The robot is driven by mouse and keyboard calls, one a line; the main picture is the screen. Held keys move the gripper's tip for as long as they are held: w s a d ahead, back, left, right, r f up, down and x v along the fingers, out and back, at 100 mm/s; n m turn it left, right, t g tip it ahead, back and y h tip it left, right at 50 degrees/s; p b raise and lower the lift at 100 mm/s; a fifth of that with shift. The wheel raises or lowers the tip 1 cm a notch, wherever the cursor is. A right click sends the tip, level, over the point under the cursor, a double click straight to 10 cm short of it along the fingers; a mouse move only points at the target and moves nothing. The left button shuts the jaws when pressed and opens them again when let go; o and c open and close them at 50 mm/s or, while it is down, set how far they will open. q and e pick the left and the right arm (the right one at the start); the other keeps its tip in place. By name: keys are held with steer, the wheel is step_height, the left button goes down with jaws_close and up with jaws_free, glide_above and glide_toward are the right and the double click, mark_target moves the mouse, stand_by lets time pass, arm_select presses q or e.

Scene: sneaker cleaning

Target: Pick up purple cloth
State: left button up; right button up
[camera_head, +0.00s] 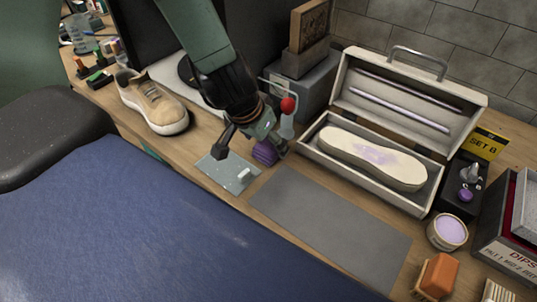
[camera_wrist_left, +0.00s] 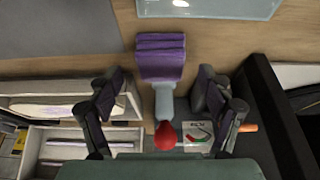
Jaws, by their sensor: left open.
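The purple cloth (camera_head: 264,152) is a small folded bundle on the wooden table, partly hidden by my left gripper in the head view. In the left wrist view the cloth (camera_wrist_left: 161,55) lies centred just beyond the fingertips. My left gripper (camera_head: 250,143) reaches down over it from above. Its two fingers stand wide apart, one on each side in the wrist view (camera_wrist_left: 158,88), with nothing held between them. I cannot tell whether a finger touches the cloth. My right gripper does not show.
A glassy plate (camera_head: 228,173) lies in front, a grey mat (camera_head: 330,222) to the right. An open case (camera_head: 312,148) holds a shoe sole. A beige sneaker (camera_head: 152,103) stands left.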

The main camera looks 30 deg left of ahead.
arm_select(q)
steer(key=shift+b+x, duration=0.55)
steer(key=shift+x, duration=0.45)
steer(key=shift+a, duration=0.1)
steer(key=shift+r, duration=0.1)
steer(key=c, duration=1)
